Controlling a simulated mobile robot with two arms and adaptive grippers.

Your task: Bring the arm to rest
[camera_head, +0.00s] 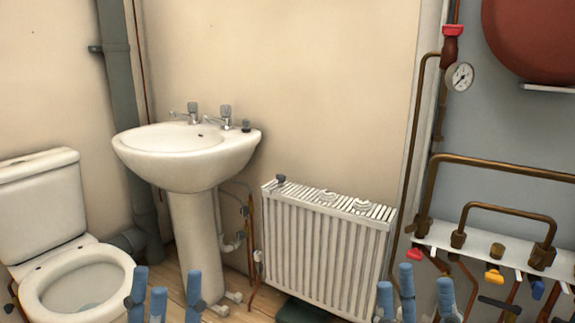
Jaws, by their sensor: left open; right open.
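My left gripper (165,288) shows at the bottom edge, with blue fingertips pointing up. It is open and empty, in front of the space between the toilet and the basin pedestal. My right gripper (420,286) shows at the bottom edge, right of centre, in front of the radiator's right end and the pipework. Its blue fingertips are spread and nothing is between them. The arms behind both grippers lie outside the picture.
A toilet (75,272) stands at the left, beside a white basin (187,160) on a pedestal. A white radiator (323,243) is at the middle. Copper pipes (505,170) with coloured valve handles, a pressure gauge (460,77) and a red tank (530,35) are at the right.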

